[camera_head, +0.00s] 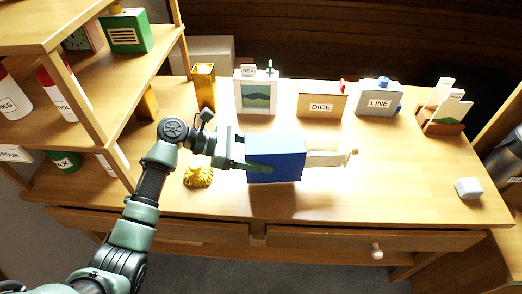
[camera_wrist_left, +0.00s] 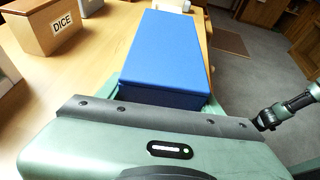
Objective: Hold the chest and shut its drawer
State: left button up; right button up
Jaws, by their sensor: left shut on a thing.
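The blue chest (camera_head: 275,158) is over the middle of the desk, and a shadow lies below it. I cannot tell whether it touches the desk top. Its pale drawer (camera_head: 326,158) sticks out to the right, open, with a small round knob (camera_head: 354,151) at its end. My left gripper (camera_head: 246,152) is shut on the chest from the left, one green finger along its front side.
Behind stand a DICE box (camera_head: 321,105), a LINE container (camera_head: 379,102), a SEA picture box (camera_head: 256,92) and a yellow holder (camera_head: 204,86). A yellow ornament (camera_head: 198,176) lies near my left arm. A shelf (camera_head: 95,100) stands left. The desk's right front is mostly clear, except a white block (camera_head: 468,188).

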pick_arm(q)
jog(key=shift+f+b, duration=0.45)
jog(key=shift+f, duration=1.2)
